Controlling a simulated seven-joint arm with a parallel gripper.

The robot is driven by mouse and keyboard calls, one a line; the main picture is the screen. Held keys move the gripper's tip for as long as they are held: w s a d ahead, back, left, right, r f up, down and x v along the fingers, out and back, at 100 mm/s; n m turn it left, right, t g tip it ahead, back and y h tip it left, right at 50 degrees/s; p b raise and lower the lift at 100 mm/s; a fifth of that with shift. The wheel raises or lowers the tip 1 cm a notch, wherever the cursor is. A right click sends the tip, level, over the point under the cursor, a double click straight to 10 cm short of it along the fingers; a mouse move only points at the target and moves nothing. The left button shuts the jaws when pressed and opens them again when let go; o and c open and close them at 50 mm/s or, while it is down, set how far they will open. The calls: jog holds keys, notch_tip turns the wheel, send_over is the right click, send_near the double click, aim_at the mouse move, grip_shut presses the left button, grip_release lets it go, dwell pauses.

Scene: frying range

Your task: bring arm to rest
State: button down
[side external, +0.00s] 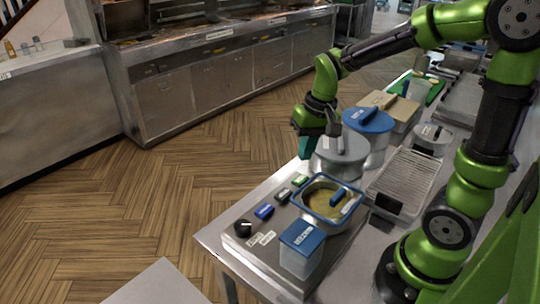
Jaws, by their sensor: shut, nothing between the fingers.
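My gripper (333,128) hangs at the end of the green and black arm, in the upper middle of the side external view. It points down just above or beside the grey round lid of a metal pot (341,150). The gripper is shut with nothing in it. I cannot tell whether its tips touch the lid. The arm is bent, reaching from its base at the lower right up and over to the left.
Behind the pot stand a blue-lidded container (368,121) and a tan-lidded box (390,104). In front are a blue-rimmed fryer basin (327,200) and a blue-lidded water box (301,250). A wire rack (405,178) lies to the right. The wooden floor (150,205) at left is clear.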

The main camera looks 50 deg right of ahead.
jog(key=s+a+r+n+t+y, duration=0.1)
jog(key=s+a+r+t, duration=0.4)
jog(key=s+a+r, duration=0.2)
jog(key=shift+s+r+n, duration=0.4)
jog(key=shift+s+r, duration=0.55)
jog(key=shift+s, duration=0.05)
